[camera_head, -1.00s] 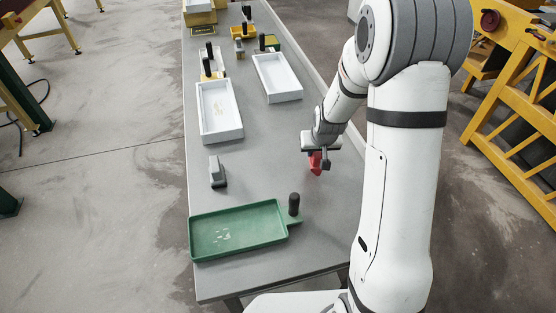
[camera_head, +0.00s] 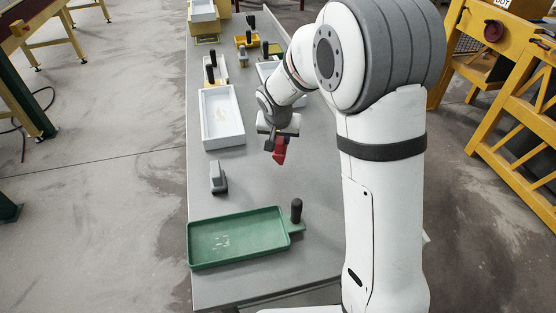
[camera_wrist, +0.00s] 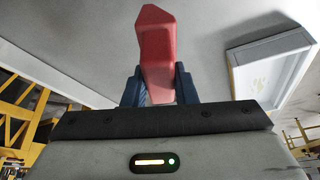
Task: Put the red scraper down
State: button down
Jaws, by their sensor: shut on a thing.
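The red scraper (camera_head: 279,154) is in my gripper (camera_head: 275,143), held above the grey table (camera_head: 262,184). In the wrist view the scraper (camera_wrist: 158,50) stands up between the two dark fingers (camera_wrist: 160,85), which are shut on it. I cannot tell exactly how far it is above the table top. Part of the scraper is hidden by the gripper.
A white tray (camera_head: 204,127) lies left of my gripper, and another is partly behind my arm. A grey tool (camera_head: 217,178) and a green tray (camera_head: 195,249) with a dark-handled tool (camera_head: 296,212) are nearer. Table around the scraper's front side is clear.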

aim_at(280, 154)
notch_tip(280, 154, down, 6)
jog(key=shift+f, duration=0.25)
jog(key=shift+f, duration=0.2)
jog(key=c, duration=1.2)
grip_release()
jog(key=shift+r, duration=0.1)
jog(key=shift+o, duration=0.2)
